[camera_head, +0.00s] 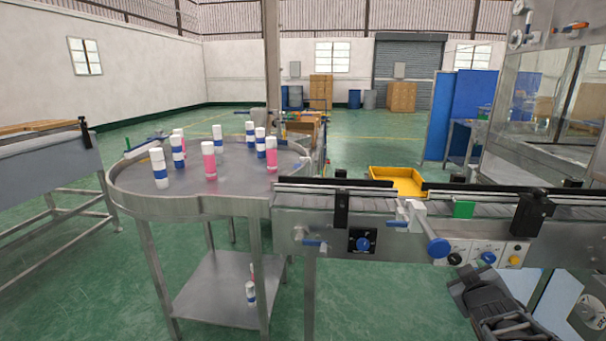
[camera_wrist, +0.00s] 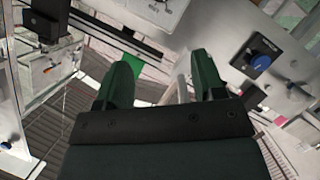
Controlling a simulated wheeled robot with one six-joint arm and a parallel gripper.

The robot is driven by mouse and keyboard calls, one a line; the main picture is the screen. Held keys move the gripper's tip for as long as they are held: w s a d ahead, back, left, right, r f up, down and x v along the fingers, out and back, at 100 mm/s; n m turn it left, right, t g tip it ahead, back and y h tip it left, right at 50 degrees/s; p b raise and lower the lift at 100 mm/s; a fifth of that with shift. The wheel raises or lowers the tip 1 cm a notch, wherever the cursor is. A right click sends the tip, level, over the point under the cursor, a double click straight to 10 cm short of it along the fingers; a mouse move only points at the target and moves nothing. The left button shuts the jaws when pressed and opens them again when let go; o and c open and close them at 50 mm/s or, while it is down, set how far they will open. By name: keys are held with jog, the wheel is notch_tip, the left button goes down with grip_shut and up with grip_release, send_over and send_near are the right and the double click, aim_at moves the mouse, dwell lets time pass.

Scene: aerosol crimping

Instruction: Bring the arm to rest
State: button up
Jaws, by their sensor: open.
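My gripper (camera_wrist: 166,82) shows in the wrist view with its two dark green fingers spread apart. It is open and nothing is between the fingers. It is close to the conveyor machine, whose grey panel with a blue knob (camera_wrist: 257,60) shows at the upper right of that view. In the head view, part of my dark arm (camera_head: 500,310) shows at the lower right, in front of the conveyor's base.
A round steel table (camera_head: 235,195) carries several white, blue-banded and pink cans. The conveyor (camera_head: 380,203) runs right from it, with a control panel (camera_head: 484,253) on its front. A yellow bin (camera_head: 398,180) stands behind. Open green floor lies at the lower left.

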jog(key=s+a+r+m+g+y+p, duration=0.1)
jog(key=s+a+r+g+p, duration=0.2)
jog(key=a, duration=0.4)
jog(key=s+a+r+m+g+y+p, duration=0.1)
jog(key=s+a+r+g+y+p, duration=0.1)
jog(key=s+a+p, duration=0.3)
jog(key=s+a+r+m+g+y+p, duration=0.1)
jog(key=s+a+r+g+y+p, duration=0.1)
jog(key=s+a+r+g+p, duration=0.3)
jog(key=a+p, duration=0.1)
jog(key=a, duration=0.3)
jog(key=shift+p, duration=0.3)
jog(key=shift+d+m, duration=0.1)
jog(key=shift+m, duration=0.2)
jog(key=shift+c, duration=0.3)
